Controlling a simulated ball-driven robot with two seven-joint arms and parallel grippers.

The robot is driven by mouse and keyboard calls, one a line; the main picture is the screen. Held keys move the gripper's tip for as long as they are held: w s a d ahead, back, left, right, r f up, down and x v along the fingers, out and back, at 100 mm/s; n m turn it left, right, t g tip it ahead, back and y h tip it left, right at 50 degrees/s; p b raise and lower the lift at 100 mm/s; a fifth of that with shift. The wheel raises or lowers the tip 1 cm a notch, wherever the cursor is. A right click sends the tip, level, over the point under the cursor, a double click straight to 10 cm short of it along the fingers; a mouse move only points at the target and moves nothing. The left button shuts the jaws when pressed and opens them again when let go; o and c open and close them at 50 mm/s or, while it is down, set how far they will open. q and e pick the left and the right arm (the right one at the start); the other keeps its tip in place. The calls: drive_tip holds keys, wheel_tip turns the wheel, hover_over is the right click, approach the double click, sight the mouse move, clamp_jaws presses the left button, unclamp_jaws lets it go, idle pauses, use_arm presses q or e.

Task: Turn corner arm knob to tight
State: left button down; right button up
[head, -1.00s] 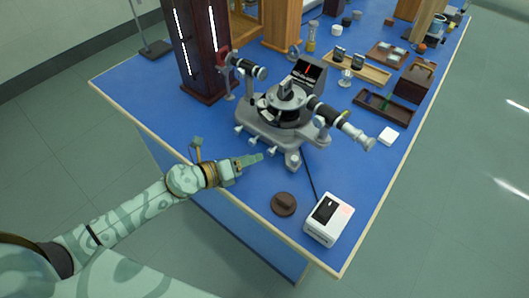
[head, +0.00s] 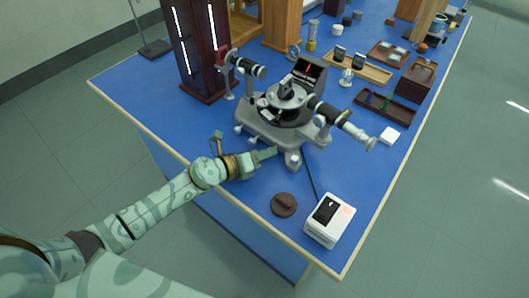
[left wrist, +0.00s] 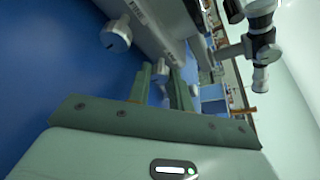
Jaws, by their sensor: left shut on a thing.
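The grey spectrometer (head: 290,103) stands on the blue bench, with small pale knobs along the near side of its base. My left gripper (head: 272,152) reaches in from the left to the base's near side, beside the near corner foot (head: 293,160). In the left wrist view, the fingers (left wrist: 160,84) are shut on a small pale knob (left wrist: 161,67); its far end is partly hidden. A larger pale knob (left wrist: 116,36) sits outside the fingers, to the left. I cannot read whether the held knob is tight. My right gripper is not in view.
A white box (head: 329,220) with a dark panel and a brown round lid (head: 284,204) are at the bench's near corner. A dark cabinet (head: 194,50) with lit strips stands at the back left. Trays (head: 384,105) fill the right side.

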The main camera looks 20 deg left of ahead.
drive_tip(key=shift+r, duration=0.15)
